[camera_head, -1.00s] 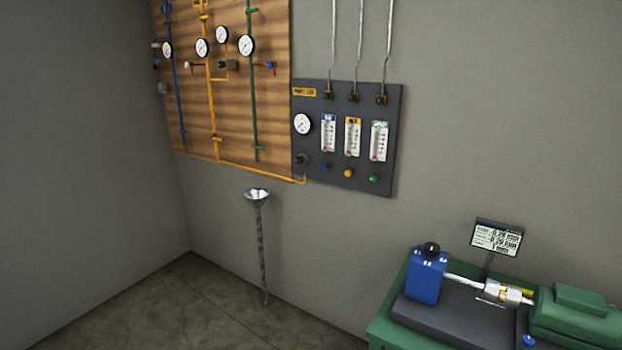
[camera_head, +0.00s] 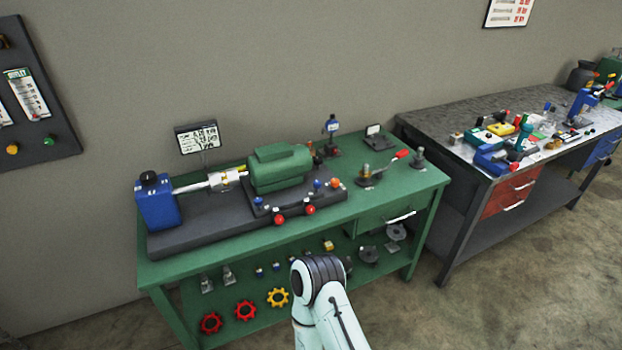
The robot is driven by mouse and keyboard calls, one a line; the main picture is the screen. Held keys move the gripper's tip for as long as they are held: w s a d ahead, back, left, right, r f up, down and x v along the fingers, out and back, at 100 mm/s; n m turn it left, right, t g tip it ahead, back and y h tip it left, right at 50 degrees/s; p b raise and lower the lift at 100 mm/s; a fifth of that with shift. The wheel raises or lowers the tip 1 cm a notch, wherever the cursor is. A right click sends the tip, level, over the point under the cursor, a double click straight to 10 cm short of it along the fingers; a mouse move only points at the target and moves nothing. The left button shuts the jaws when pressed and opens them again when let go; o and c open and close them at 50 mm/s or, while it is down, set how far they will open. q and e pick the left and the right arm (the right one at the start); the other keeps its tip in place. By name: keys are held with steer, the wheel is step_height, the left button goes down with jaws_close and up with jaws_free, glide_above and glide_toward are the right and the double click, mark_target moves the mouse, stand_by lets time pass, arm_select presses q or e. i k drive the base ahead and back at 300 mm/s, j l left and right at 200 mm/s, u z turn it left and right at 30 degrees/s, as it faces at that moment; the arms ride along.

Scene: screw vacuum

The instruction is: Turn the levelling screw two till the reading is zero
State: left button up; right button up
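A green bench (camera_head: 400,203) stands against the wall and carries a dark base plate with a blue block (camera_head: 157,203), a shaft with a silver coupling (camera_head: 226,179) and a green motor (camera_head: 280,167). Blue, orange and red knobs sit around the motor's foot; which of them is levelling screw two I cannot tell. A small display (camera_head: 196,138) stands behind the shaft; its figures are too small to read now. A white arm link of mine shows at the bottom middle, in front of the bench. Neither gripper is in view.
A grey workbench (camera_head: 455,118) with tools and red drawers stands at the right. The green bench's lower shelf holds red and yellow gear-shaped parts (camera_head: 245,310). A dark gauge panel (camera_head: 38,110) hangs at the left. Floor shows at the lower right.

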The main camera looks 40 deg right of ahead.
mark_target(317, 184)
steer(key=z, duration=1.3)
